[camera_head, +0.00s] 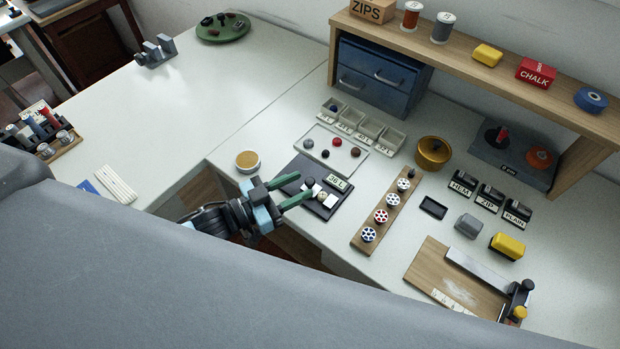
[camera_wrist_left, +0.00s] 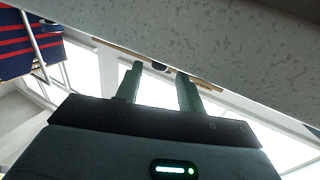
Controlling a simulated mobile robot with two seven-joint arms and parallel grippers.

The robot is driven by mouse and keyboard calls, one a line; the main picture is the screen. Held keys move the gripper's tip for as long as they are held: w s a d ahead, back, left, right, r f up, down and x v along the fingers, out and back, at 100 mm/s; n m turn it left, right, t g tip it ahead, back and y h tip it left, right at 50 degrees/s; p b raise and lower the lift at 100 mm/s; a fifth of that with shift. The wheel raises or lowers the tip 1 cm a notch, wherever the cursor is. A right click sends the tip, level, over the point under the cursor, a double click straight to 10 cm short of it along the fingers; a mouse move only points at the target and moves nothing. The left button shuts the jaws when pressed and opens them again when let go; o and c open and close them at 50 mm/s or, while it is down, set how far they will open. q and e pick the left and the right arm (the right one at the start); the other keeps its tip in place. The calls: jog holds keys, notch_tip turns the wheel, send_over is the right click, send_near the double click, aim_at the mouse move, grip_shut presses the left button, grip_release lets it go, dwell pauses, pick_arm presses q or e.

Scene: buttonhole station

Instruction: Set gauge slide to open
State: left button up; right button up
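My left gripper (camera_head: 305,184) is open, its green fingers reaching over the left part of a dark plate (camera_head: 297,167). The plate carries a sign reading 36L (camera_head: 338,182), a small dark knob-like piece and a pale block (camera_head: 330,201). The fingers partly cover this plate; I cannot tell whether they touch anything on it. In the left wrist view the two fingers (camera_wrist_left: 160,72) stand apart with nothing held between them. No part is labelled as the gauge slide, so I cannot tell which one it is. My right gripper is not in view.
A round tin (camera_head: 247,161) stands left of the plate. A wooden strip with several reels (camera_head: 381,215) lies to its right, and a button tray (camera_head: 331,149) behind it. A wooden board with a metal bar (camera_head: 477,271) is at the front right. The left table top is mostly clear.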

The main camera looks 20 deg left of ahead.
aim_at(309, 180)
pick_arm(q)
jog(key=shift+x, duration=2.05)
jog(key=shift+s, duration=0.1)
jog(key=shift+c, duration=0.3)
grip_shut()
jog(key=shift+a, duration=0.1)
